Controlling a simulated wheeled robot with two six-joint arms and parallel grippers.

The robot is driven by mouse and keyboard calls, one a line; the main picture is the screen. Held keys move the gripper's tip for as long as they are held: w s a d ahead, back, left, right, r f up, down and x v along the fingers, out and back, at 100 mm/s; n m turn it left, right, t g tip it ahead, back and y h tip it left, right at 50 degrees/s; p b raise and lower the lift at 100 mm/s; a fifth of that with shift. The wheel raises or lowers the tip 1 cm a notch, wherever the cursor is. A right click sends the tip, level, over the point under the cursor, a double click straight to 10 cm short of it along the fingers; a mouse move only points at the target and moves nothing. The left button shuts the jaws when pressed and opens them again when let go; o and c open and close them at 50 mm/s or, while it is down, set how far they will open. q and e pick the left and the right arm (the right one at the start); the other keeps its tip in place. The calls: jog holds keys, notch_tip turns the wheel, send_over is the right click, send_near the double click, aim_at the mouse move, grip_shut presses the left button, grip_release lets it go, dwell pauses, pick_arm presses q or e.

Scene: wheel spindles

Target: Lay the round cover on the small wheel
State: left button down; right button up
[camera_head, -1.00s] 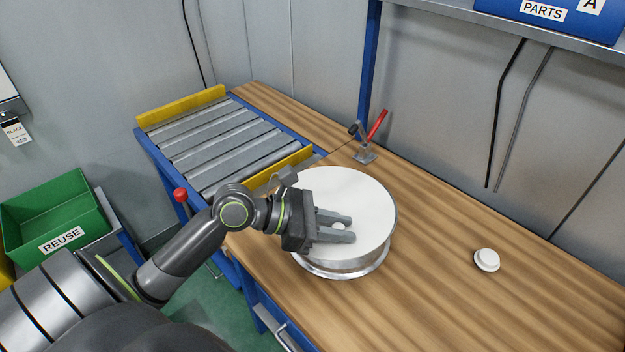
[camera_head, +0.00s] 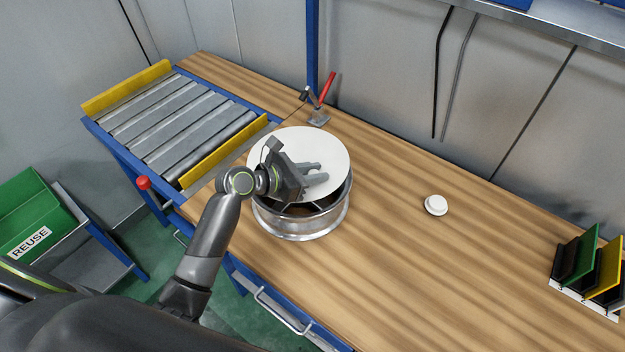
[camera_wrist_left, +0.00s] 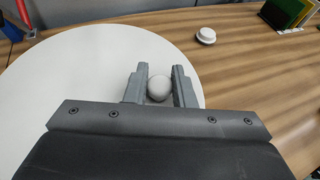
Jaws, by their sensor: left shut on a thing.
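The round cover (camera_head: 275,150) is a flat white disc with a small round knob. My left gripper (camera_head: 318,176) is shut on the knob, which shows between its fingers in the left wrist view (camera_wrist_left: 158,88). The silver wheel (camera_head: 300,226) stands on the bench under the cover. The cover looks raised above the wheel and set toward its far side. Dark gaps and part of the wheel's inside show below the cover's near edge. The rest of the wheel's top is hidden. My right gripper is not in view.
A small white round piece (camera_head: 436,205) lies on the wooden bench (camera_head: 400,270) to the right. A roller conveyor (camera_head: 180,120) is at the left. A rack with coloured plates (camera_head: 590,270) is at the far right.

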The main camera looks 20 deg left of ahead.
pick_arm(q)
jog(key=shift+f, duration=1.7)
jog(key=shift+f, duration=0.35)
jog(key=c, duration=1.2)
grip_release()
jog(key=shift+c, duration=0.2)
jog(key=shift+r, duration=0.3)
jog(key=b+v, duration=0.1)
jog(key=v, duration=1.1)
jog(key=shift+r, duration=0.15)
